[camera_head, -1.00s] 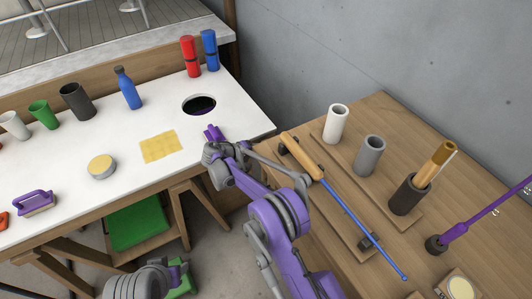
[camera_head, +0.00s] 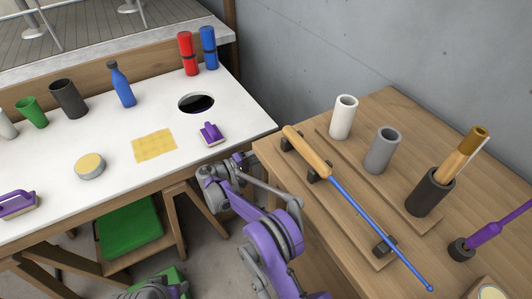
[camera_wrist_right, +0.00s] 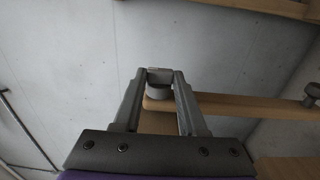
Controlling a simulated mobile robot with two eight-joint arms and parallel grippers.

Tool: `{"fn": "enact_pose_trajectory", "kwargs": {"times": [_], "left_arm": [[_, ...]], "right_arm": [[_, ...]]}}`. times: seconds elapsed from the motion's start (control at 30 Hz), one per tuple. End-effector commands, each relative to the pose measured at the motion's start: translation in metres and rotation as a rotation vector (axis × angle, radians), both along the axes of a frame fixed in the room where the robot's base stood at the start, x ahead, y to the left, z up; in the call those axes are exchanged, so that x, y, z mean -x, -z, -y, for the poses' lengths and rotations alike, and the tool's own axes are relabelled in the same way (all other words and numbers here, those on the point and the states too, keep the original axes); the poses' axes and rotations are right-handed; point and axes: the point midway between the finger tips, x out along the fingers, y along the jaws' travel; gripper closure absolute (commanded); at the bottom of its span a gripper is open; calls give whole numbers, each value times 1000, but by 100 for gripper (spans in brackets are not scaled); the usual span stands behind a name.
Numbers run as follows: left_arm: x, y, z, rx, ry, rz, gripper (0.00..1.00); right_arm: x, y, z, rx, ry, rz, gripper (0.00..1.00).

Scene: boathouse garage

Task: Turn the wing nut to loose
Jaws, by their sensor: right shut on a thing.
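In the right wrist view, my right gripper (camera_wrist_right: 159,78) is shut on a small grey part (camera_wrist_right: 159,88), seemingly the wing nut, at the end of a pale wooden bar (camera_wrist_right: 225,104). The nut's wings are hard to make out between the fingertips. In the head view, my right gripper (camera_head: 244,160) is low in the gap between the white worktop and the wooden table, near that table's left corner. The nut cannot be made out there. Only part of my left arm shows at the bottom edge; its fingers are out of the picture.
A grey knob (camera_wrist_right: 310,89) sits at the bar's right end. The wooden table (camera_head: 375,112) carries a rod with a wooden handle (camera_head: 305,150) on a rack and several cups. The white worktop (camera_head: 110,128) has a round hole (camera_head: 196,103), a purple-handled brush (camera_head: 211,134) and a yellow cloth (camera_head: 154,145).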

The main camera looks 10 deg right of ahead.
Motion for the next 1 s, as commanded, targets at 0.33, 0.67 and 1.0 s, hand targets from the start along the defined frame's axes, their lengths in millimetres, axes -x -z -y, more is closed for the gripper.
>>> {"fn": "enact_pose_trajectory", "kwargs": {"times": [0.33, 0.67, 1.0], "left_arm": [[0, 0, 0, 0, 0, 0, 50], [0, 0, 0, 0, 0, 0, 50], [0, -2, 0, 0, 0, 1, 50]], "right_arm": [[0, 0, 0, 0, 1, 0, 47], [0, 0, 0, -1, 1, 0, 29], [13, 1, -37, -1, -3, 0, 29]]}}
